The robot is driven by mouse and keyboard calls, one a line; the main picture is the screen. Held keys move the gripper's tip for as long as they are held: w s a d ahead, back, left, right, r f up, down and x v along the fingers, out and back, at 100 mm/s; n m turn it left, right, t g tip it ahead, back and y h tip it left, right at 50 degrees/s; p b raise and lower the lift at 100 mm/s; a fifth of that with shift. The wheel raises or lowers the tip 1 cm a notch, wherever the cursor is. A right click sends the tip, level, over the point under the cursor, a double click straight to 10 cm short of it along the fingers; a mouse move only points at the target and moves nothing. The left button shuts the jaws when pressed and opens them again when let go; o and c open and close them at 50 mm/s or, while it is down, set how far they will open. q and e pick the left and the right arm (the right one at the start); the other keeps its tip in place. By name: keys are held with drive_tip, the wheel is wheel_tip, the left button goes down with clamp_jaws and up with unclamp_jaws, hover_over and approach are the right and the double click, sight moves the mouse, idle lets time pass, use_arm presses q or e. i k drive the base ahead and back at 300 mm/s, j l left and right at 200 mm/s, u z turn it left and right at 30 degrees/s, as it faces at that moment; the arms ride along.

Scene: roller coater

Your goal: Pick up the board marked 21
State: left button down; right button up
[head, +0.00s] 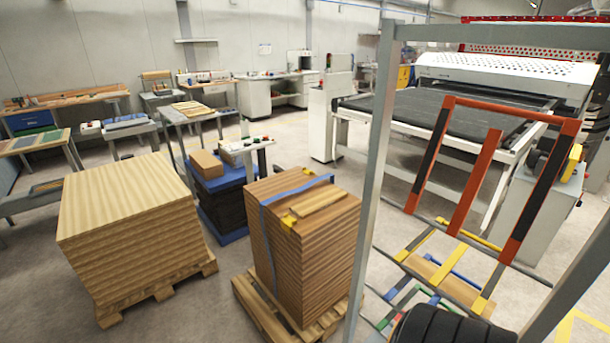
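No number 21 can be read on any board, so I cannot tell which one it marks. A large stack of light wood boards (125,235) stands on a pallet at the left. A second, taller stack (310,235) stands on a pallet in the middle, with a blue strap around it. A small loose board (319,202) lies on top of it, beside yellow corner pieces (289,221). Another wooden board (447,280) lies low inside the metal rack at the right, partly hidden by coloured bars.
A grey metal rack post (371,170) and an orange-and-black frame (468,165) stand close at the right. A roller machine with a dark conveyor (435,112) is behind them. Blue-topped dark stacks (222,193) stand between the pallets. Grey floor is open at the far left front.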

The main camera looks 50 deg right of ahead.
sight(303, 210)
drive_tip(key=i+j+z, duration=0.1)
drive_tip(key=i+z, duration=0.2)
drive_tip(key=i, duration=0.25)
drive_tip(key=i+j+z, duration=0.25)
drive_tip(key=i, duration=0.3)
drive_tip(key=i+j+z, duration=0.3)
drive_tip(key=i, duration=0.2)
